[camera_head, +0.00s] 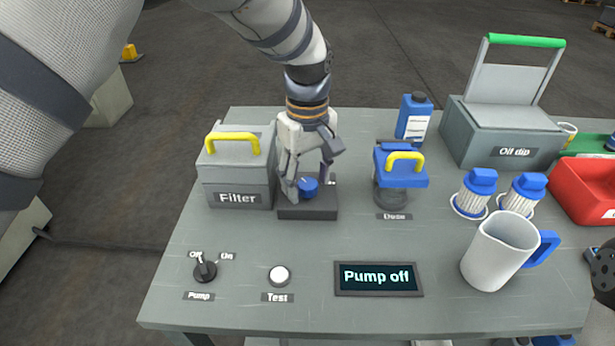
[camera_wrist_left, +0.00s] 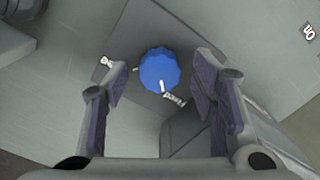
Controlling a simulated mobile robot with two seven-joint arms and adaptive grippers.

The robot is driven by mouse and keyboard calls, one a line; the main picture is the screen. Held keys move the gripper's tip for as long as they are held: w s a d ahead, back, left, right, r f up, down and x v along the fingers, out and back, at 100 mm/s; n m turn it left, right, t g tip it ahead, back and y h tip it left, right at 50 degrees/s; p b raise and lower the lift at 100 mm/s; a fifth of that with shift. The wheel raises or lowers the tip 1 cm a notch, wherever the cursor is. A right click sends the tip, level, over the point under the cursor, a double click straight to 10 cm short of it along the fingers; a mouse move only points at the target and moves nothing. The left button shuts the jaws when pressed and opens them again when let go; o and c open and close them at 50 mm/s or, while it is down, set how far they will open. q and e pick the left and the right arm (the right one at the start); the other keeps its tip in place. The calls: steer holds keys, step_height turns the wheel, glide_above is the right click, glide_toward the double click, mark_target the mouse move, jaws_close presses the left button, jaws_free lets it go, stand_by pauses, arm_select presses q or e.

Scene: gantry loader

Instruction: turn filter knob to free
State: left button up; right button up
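The blue filter knob (camera_head: 308,187) stands on a dark square base (camera_head: 307,212) beside the grey Filter box (camera_head: 240,185). My left gripper (camera_head: 307,178) points down over the knob, its fingers open on either side. In the left wrist view the blue knob (camera_wrist_left: 158,70) lies between and ahead of the two spread fingers (camera_wrist_left: 160,80), with gaps on both sides. Only a dark part, apparently of my right gripper (camera_head: 604,270), shows at the right edge.
A Dose unit (camera_head: 400,170) with a yellow handle stands right of the knob. A pump switch (camera_head: 205,270), Test button (camera_head: 279,275) and "Pump off" display (camera_head: 378,278) are in front. A white jug (camera_head: 495,250), blue-capped filters and a red bin (camera_head: 585,190) stand at right.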

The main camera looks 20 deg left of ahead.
arm_select(q)
steer(key=c, duration=1)
steer(key=shift+r+m, duration=0.1)
steer(key=shift+m, duration=0.3)
arm_select(e)
steer(key=shift+w+r, duration=0.15)
arm_select(q)
steer(key=shift+m+p, duration=0.45)
steer(key=shift+m, duration=0.55)
steer(key=m, duration=0.3)
steer(key=shift+m+p, duration=0.3)
steer(key=m, duration=1.1)
steer(key=shift+d, duration=0.1)
arm_select(e)
steer(key=shift+w+r+t, duration=0.4)
steer(key=shift+w+r, duration=0.65)
steer(key=shift+r, duration=0.05)
arm_select(q)
steer(key=shift+m, duration=0.4)
